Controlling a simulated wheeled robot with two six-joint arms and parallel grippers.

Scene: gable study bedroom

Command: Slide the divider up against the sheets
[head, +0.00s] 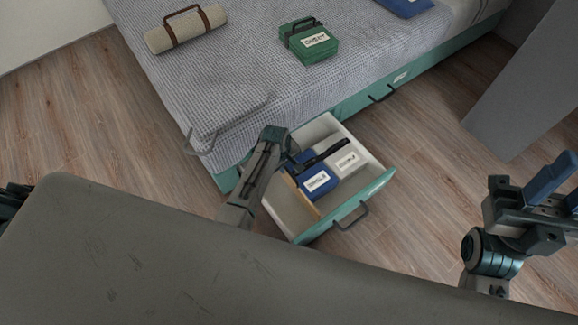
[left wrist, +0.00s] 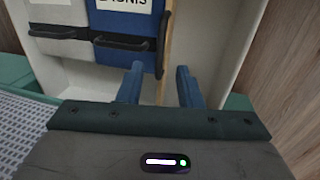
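The divider (head: 302,197) is a thin tan wooden board standing in the open drawer (head: 280,207). It also shows in the left wrist view (left wrist: 166,35), upright close beside the blue bundle. The sheets appear as a blue labelled bundle (head: 320,182) and a pale grey one (head: 349,160), side by side with dark handles; the wrist view shows the blue one (left wrist: 118,50) and the grey one (left wrist: 58,48). My left gripper (left wrist: 159,86) is open, its blue fingers on either side of the divider; contact is unclear. My right gripper (head: 560,190) is open and empty, away at the right.
The drawer's teal front (head: 350,205) with its dark handle stands out from the bed (head: 225,85). A green case (head: 310,45) and a rolled cream bundle (head: 186,30) lie on the bed. The drawer compartment beside the divider is empty. A grey panel (head: 525,85) stands at the right.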

